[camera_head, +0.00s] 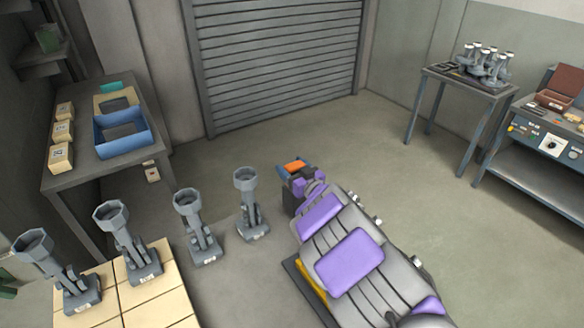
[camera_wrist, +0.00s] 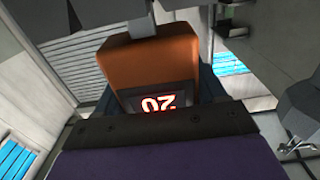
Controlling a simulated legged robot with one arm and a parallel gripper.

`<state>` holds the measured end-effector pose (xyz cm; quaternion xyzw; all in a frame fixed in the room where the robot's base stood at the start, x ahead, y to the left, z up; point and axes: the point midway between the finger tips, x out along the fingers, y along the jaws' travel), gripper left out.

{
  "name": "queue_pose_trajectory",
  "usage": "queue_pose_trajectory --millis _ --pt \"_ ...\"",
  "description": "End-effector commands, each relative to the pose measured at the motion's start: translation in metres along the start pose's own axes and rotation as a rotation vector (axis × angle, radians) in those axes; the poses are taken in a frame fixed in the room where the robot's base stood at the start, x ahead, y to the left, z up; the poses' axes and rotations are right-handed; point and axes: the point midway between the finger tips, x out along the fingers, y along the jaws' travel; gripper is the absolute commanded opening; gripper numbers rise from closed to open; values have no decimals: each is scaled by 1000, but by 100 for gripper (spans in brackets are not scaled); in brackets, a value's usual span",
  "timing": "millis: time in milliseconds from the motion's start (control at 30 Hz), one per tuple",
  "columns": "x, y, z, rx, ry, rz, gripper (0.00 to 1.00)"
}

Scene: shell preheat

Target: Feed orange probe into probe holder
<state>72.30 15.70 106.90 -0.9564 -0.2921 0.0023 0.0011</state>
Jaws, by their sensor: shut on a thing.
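The orange probe (camera_head: 294,165) is at the far end of my arm in the head view. In the wrist view the orange probe (camera_wrist: 150,58) fills the middle, with a lit red display that reads upside down. My gripper (camera_head: 297,172) is shut on it; the fingers are mostly hidden in both views. Dark blue surfaces (camera_wrist: 210,82) show beside the probe; I cannot tell what they belong to. Several grey stands with cup-shaped tops, one of them (camera_head: 250,205) nearest my gripper, stand to the left. I cannot tell which thing is the probe holder.
A dark table (camera_head: 85,165) at the left bears a blue tray (camera_head: 122,147) and small boxes (camera_head: 62,131). A small box (camera_head: 152,172) is at its side. A side table (camera_head: 470,85) with grey parts and a control bench (camera_head: 550,130) stand at the right.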

Motion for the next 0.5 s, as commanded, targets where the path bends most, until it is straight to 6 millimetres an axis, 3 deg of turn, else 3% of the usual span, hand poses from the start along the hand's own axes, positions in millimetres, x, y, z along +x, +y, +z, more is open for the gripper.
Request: queue_pose_trajectory --millis 67,100,400,500 --pt "0 0 -1 1 1 0 0" --pt "0 1 -1 1 2 0 71" --pt "0 0 0 0 0 0 100" --pt "0 0 0 0 0 0 100"
